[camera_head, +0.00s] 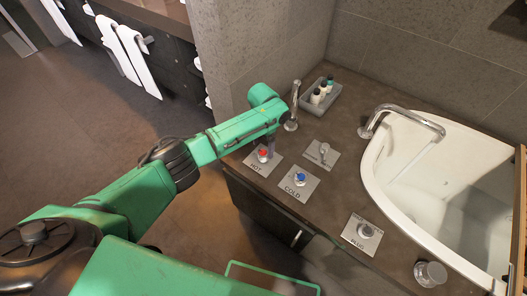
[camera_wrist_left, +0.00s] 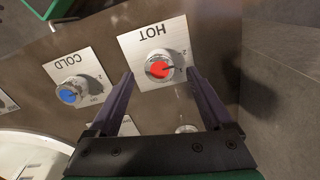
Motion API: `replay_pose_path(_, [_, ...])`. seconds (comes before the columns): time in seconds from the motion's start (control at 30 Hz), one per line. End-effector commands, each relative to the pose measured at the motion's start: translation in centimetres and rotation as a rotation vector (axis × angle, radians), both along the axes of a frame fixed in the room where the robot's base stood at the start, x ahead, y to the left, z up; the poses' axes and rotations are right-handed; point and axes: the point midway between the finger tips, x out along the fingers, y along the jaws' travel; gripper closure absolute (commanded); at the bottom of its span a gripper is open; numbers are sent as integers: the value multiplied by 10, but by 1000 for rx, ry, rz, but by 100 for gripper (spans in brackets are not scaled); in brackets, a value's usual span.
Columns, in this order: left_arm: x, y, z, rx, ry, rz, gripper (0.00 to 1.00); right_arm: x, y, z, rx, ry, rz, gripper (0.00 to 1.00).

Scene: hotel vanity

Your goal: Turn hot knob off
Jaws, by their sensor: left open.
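The hot knob (camera_head: 263,155) has a red cap and sits on a square plate marked HOT at the near left of the counter. In the left wrist view the hot knob (camera_wrist_left: 159,68) appears upside down, and a dark mark on its cap points right, toward a small numeral. My left gripper (camera_head: 270,141) is over the back edge of the HOT plate, pointing down. In the wrist view the left gripper (camera_wrist_left: 160,83) is open, with its dark fingers apart on both sides below the knob. I cannot tell whether they touch it. My right gripper is not in view.
The blue cold knob (camera_head: 299,177) is close by on its plate. A lever plate (camera_head: 322,154), a plug knob (camera_head: 366,231), a short spout (camera_head: 293,112) and a grey bottle tray (camera_head: 329,107) share the counter. A white basin (camera_head: 376,168) with a faucet (camera_head: 383,112) lies right.

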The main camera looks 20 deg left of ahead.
Motion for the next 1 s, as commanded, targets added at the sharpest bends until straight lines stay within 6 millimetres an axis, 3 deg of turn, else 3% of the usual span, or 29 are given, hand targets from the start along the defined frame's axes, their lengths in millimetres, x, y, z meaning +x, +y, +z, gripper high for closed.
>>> replay_pose_path(0.03, [0,0,-13,1,2,0,16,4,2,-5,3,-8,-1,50])
replay_pose_path(0.13, [0,0,-27,0,0,1,16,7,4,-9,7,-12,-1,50])
replay_pose_path(0.43, [0,-1,-31,-2,-1,0,16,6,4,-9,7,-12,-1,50])
replay_pose_path(0.47, [0,0,-31,-2,-1,0,20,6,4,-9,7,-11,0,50])
replay_pose_path(0.67, [0,0,-31,-1,0,1,96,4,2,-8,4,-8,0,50])
replay_pose_path(0.7, [0,0,-31,-1,0,0,100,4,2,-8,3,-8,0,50])
replay_pose_path(1.0, [0,0,-31,-2,0,-33,100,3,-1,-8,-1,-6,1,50])
